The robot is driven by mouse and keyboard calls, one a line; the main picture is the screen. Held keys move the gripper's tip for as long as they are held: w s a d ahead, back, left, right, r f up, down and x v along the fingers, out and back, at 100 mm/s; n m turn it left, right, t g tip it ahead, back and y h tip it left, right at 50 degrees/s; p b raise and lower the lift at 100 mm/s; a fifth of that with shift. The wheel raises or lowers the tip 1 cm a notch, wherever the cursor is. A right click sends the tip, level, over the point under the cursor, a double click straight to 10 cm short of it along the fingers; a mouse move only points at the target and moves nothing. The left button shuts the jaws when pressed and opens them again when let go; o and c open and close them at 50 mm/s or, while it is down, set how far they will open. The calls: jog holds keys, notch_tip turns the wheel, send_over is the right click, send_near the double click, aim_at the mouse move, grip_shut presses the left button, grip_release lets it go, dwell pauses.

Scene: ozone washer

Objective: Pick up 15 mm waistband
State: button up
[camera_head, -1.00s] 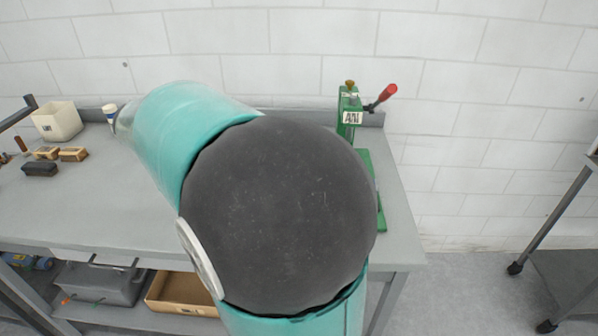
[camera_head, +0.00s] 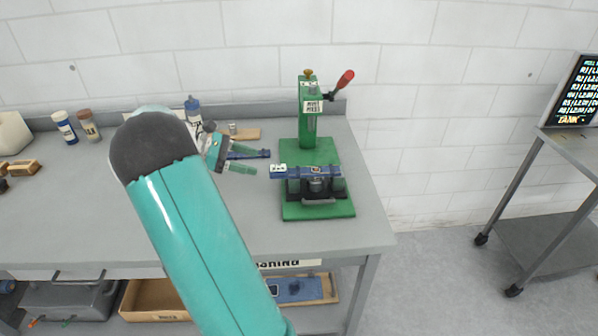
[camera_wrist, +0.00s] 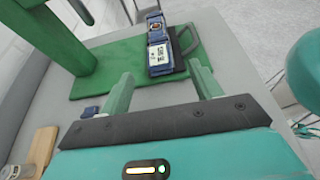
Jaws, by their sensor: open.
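A blue strip with a white label (camera_head: 298,172) lies across a dark holder on the green press base; I take it for the waistband, but I cannot read its size. In the wrist view the blue labelled strip (camera_wrist: 154,30) lies ahead, beyond my fingertips. My gripper (camera_head: 256,160) is open and empty, left of the strip and apart from it in the head view. In the wrist view my gripper (camera_wrist: 160,72) has its two green fingers spread, one toward each side of the strip. A second blue piece (camera_head: 262,153) shows by my fingers, partly hidden.
The green press (camera_head: 311,110) with a red-handled lever (camera_head: 346,78) stands behind the strip. A wooden board (camera_head: 245,134) and bottles (camera_head: 65,128) are at the back of the bench (camera_head: 90,215). A cart with a screen (camera_head: 580,92) stands at right.

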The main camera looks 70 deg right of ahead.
aim_at(281, 168)
jog(key=x, duration=0.9)
jog(key=shift+s+d+f, duration=0.2)
jog(key=shift+d, duration=0.15)
jog(key=c, duration=1.1)
